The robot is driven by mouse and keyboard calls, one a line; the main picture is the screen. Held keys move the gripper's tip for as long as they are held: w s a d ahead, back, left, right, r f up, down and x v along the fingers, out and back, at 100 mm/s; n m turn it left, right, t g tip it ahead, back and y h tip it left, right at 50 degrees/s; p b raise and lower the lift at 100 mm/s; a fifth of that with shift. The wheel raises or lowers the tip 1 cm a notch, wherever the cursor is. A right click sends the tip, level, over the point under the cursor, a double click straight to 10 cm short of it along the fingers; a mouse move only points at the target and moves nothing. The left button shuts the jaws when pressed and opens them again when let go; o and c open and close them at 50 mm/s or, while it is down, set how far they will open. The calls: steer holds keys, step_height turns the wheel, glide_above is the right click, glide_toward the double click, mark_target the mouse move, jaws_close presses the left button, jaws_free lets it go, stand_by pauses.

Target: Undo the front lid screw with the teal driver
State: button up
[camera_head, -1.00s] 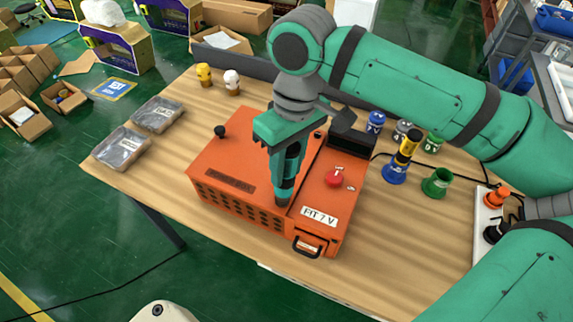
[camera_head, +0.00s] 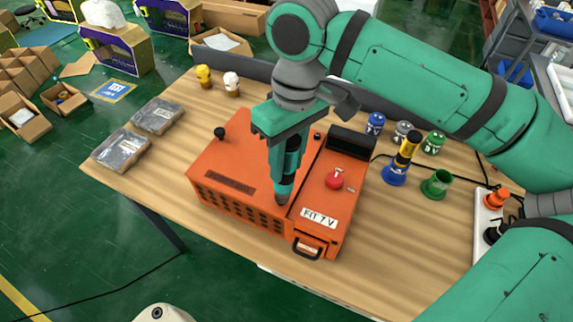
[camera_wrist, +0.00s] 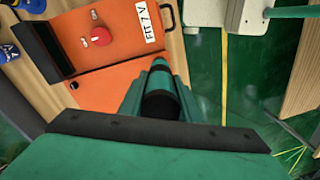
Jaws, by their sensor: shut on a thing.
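My gripper (camera_head: 286,150) is shut on the teal driver (camera_head: 283,188), which points down at the orange box. In the head view the driver's dark tip end meets or hovers just over the front edge of the orange lid (camera_head: 243,158); I cannot tell which. The front lid screw is hidden under the driver. In the wrist view the driver (camera_wrist: 160,95) shows end-on between the fingers, over the orange box (camera_wrist: 105,85).
The box's right panel has a red knob (camera_head: 334,179), a "FIT 7 V" label (camera_head: 319,217) and a front handle (camera_head: 307,248). A yellow-black driver stands in a blue holder (camera_head: 395,174); a green holder (camera_head: 436,184) is empty.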

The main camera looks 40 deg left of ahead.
steer(key=shift+r, duration=2.35)
